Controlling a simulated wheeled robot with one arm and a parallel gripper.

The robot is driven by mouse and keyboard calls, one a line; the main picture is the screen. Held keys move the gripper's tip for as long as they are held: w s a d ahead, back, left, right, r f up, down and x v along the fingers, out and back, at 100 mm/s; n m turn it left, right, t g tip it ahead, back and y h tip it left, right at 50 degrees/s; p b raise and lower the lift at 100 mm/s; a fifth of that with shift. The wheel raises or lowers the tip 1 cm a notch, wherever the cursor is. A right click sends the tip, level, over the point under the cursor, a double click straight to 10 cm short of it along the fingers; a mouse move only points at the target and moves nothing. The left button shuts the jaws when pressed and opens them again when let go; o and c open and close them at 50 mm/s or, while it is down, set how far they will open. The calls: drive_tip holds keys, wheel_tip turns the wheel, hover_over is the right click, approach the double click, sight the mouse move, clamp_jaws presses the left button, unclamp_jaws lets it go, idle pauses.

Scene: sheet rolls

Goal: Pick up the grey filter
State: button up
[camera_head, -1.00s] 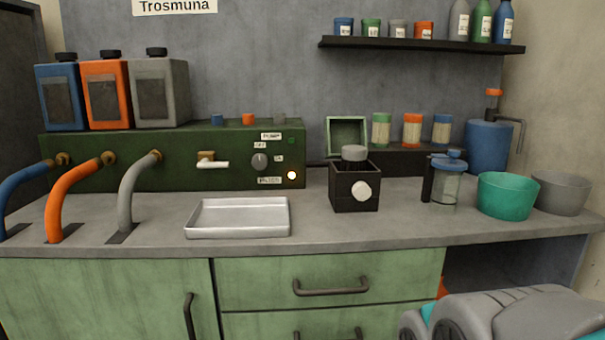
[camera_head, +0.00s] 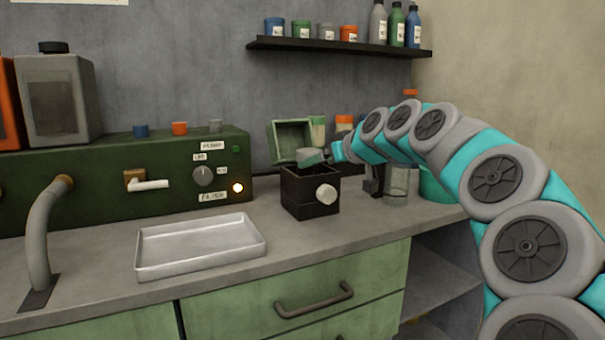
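A grey round piece (camera_head: 307,153), which looks like the grey filter, sits in or just over the top of a small black box (camera_head: 311,190) with a white knob. My arm reaches in from the right, and my gripper (camera_head: 322,154) is at this grey piece, just above the box. The gripper is small and partly merges with the piece, so I cannot tell whether its fingers are open or shut on it.
An empty metal tray (camera_head: 200,246) lies on the counter left of the box. An open green case (camera_head: 294,141) stands behind the box. A glass jar (camera_head: 397,186) and a teal bowl (camera_head: 436,187) are to the right, partly behind my arm.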

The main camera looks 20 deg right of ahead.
sight(309, 173)
drive_tip(key=shift+w+d+r, duration=0.2)
drive_tip(key=shift+w+d, duration=0.25)
drive_tip(key=shift+d, duration=0.25)
drive_tip(key=shift+w, duration=0.35)
drive_tip(key=shift+p+x, duration=0.75)
drive_tip(key=shift+x, duration=2.7)
drive_tip(key=c, duration=1.3)
